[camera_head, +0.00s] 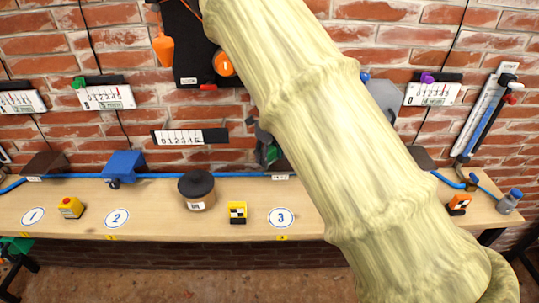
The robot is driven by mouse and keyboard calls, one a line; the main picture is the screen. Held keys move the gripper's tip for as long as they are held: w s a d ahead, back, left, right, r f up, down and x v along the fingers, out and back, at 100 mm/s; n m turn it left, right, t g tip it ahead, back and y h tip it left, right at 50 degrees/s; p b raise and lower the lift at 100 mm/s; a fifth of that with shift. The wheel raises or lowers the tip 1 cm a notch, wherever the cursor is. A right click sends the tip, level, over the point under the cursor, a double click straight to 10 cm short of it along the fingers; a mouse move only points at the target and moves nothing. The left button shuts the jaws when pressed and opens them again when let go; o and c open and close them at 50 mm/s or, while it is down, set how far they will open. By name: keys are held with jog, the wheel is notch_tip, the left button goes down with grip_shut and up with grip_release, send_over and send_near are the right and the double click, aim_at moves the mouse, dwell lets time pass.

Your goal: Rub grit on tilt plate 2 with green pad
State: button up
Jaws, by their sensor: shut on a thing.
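A large pale yellow-green, bamboo-textured arm link crosses the view from bottom right to top centre and covers much of the wall and bench. At its left edge, part of my gripper (263,137) shows, dark and mostly hidden. A small green patch there looks like the green pad (271,154), and the gripper seems shut on it. It is in front of the wall, above the bench label 3. A blue tilted block (123,164) stands behind the label 2 (117,219); I cannot tell if it is tilt plate 2. No grit can be made out.
A black board (187,65) with orange parts hangs on the brick wall. White scales are mounted beside it.

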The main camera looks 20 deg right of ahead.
jog(key=shift+f, duration=0.85)
jog(key=shift+d, duration=0.1)
dwell(0.3)
jog(key=shift+s+d+r+p, duration=0.1)
jog(key=shift+s+d+p, duration=0.1)
jog(key=shift+d, duration=0.4)
jog(key=shift+s+d+f+p, duration=0.1)
jog(key=shift+s+d+p, duration=0.1)
jog(key=shift+d, duration=0.45)
jog(key=shift+s+d+r+p, duration=0.1)
jog(key=shift+s+d+p, duration=0.1)
jog(key=shift+d, duration=0.4)
jog(key=shift+w+a+f+p, duration=0.2)
jog(key=shift+a+p, duration=0.15)
jog(key=shift+a, duration=0.5)
jog(key=shift+w+a+f+p, duration=0.1)
jog(key=shift+w+a+p, duration=0.2)
jog(key=shift+a, duration=0.85)
jog(key=shift+f, duration=0.1)
jog(key=shift+c, duration=0.3)
